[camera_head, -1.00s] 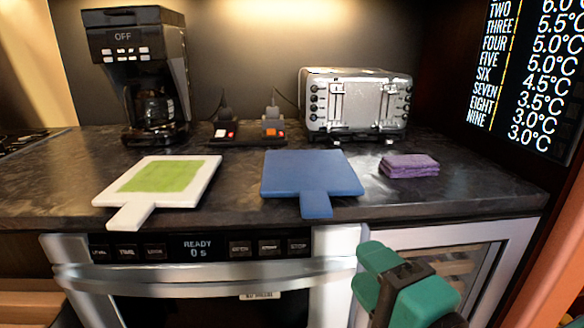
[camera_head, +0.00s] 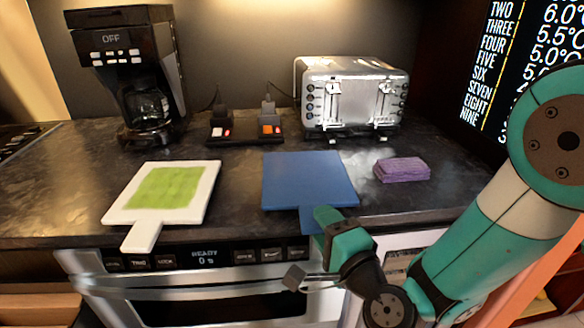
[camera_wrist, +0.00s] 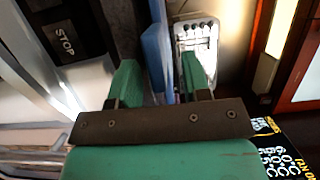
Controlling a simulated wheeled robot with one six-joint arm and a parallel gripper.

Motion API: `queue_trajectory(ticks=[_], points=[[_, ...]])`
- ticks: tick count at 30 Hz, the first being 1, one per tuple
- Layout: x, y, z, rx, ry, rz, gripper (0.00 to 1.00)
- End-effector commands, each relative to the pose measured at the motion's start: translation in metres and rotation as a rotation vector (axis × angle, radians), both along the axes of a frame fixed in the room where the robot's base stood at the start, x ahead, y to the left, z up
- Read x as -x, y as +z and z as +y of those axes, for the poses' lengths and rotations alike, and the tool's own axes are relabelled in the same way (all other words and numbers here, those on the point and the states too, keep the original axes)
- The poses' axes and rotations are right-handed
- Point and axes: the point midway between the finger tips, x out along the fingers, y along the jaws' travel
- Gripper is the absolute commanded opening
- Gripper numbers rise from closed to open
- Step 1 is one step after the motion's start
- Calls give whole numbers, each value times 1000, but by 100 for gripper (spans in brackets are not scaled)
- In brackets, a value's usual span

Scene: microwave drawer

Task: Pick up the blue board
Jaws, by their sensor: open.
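The blue board (camera_head: 308,180) lies flat on the dark counter, its handle (camera_head: 307,219) pointing toward the front edge. My gripper (camera_head: 308,245) is open and close in front of the handle; its upper green finger hides part of the handle's right side. In the wrist view, the blue board (camera_wrist: 154,50) shows nearly edge-on in the gap between the two green fingers of my gripper (camera_wrist: 160,75), closer to the left one. I cannot tell whether either finger touches it.
A white board with a green top (camera_head: 165,190) lies to the left. A folded purple cloth (camera_head: 402,169) lies to the right. A toaster (camera_head: 350,97), switches (camera_head: 245,131) and a coffee maker (camera_head: 128,75) stand behind. The oven handle (camera_head: 200,288) runs below the counter's front edge.

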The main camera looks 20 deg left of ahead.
Motion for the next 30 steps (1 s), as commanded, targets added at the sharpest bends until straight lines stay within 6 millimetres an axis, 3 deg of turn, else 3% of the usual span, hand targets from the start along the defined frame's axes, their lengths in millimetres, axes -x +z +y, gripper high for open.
queue_trajectory(ticks=[7,12,13,24,30], points=[[2,-3,5,0,8,3,41],[3,-3,6,0,10,3,2],[3,-2,6,0,10,3,0],[2,0,5,1,8,1,0],[2,13,5,-2,7,1,0]])
